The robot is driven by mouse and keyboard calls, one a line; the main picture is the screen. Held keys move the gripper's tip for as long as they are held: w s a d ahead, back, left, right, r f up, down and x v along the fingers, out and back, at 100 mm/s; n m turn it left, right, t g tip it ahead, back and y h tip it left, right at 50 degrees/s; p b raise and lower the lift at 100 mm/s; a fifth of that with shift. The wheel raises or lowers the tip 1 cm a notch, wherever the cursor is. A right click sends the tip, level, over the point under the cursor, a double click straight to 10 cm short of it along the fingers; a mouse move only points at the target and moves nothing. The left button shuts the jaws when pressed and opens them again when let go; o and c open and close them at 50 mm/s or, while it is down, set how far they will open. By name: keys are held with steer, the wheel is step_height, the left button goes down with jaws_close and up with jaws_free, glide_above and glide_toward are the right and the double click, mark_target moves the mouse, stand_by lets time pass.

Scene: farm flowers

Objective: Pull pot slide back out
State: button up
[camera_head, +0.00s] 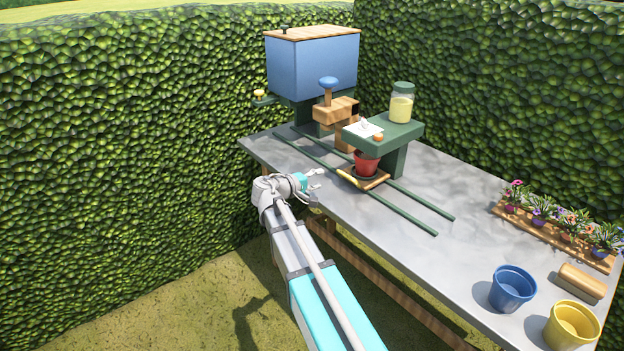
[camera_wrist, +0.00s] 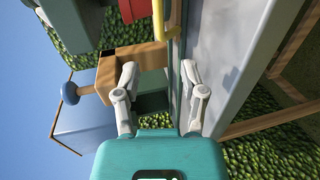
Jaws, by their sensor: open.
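The pot slide (camera_head: 376,184) is a small wooden tray on two dark green rails (camera_head: 405,215). A red pot (camera_head: 367,165) stands on it, just under the front edge of a green shelf (camera_head: 405,133). A yellow handle bar (camera_head: 349,180) runs along the slide's near-left side; it also shows at the top of the wrist view (camera_wrist: 174,30). My gripper (camera_head: 318,180) is open and empty, left of the handle and apart from it. In the wrist view its two fingers (camera_wrist: 163,85) are spread with nothing between them.
A blue hopper (camera_head: 312,68) with a wooden spout and a blue knob (camera_head: 328,82) stands behind. A jar (camera_head: 401,103) sits on the shelf. A flower tray (camera_head: 555,235), a blue pot (camera_head: 512,288) and a yellow pot (camera_head: 571,326) are at the right. The rails' near-right ends are clear.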

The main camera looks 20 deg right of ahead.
steer(key=shift+v, duration=1)
steer(key=shift+s+f, duration=0.1)
steer(key=s+a+f+m+g+y, duration=0.25)
steer(key=s+f+y, duration=0.35)
steer(key=s+f, duration=0.4)
steer(key=s+a+f+m+g+y, duration=0.1)
steer(key=s+a+f+g+y, duration=0.2)
steer(key=s+a+y, duration=0.5)
steer(key=shift+s+a+f+y, duration=0.35)
steer(key=shift+s+f, duration=0.45)
steer(key=shift+s, duration=0.85)
steer(key=shift+s, duration=0.1)
